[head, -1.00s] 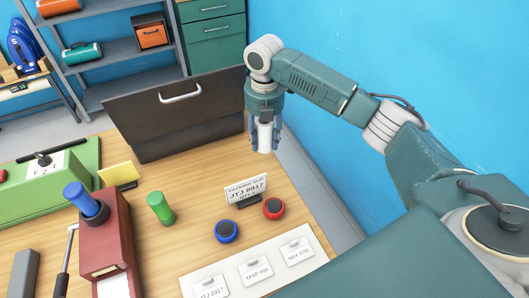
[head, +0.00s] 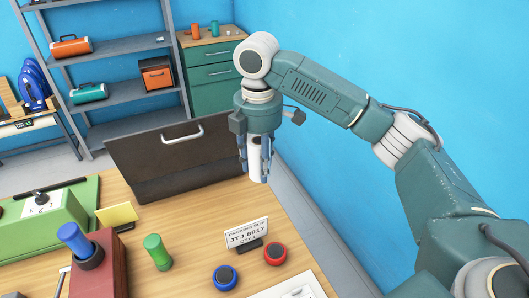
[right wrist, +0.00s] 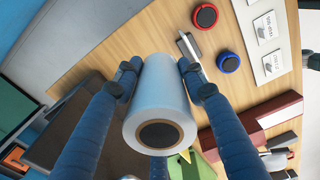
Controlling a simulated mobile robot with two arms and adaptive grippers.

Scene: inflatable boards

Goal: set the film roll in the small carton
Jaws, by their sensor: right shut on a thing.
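The film roll (head: 257,164) is a white cylinder with a dark core, held in my right gripper (head: 257,170). In the right wrist view the roll (right wrist: 158,95) sits between the blue fingers (right wrist: 160,85), which press on its sides, with its brown-ringed end toward the camera. In the head view the roll hangs roughly upright near the table's right edge, beside the dark panel with a handle (head: 165,160), and looks clear of the tabletop. I cannot pick out a small carton in either view. My left gripper is not in view.
The wooden table (head: 200,215) holds a packing slip sign (head: 247,234), a blue button (head: 225,277), a red button (head: 275,253), a green cylinder (head: 158,252) and a red box (head: 98,272). A shelf (head: 115,65) and green cabinet (head: 213,80) stand behind. A blue wall is at right.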

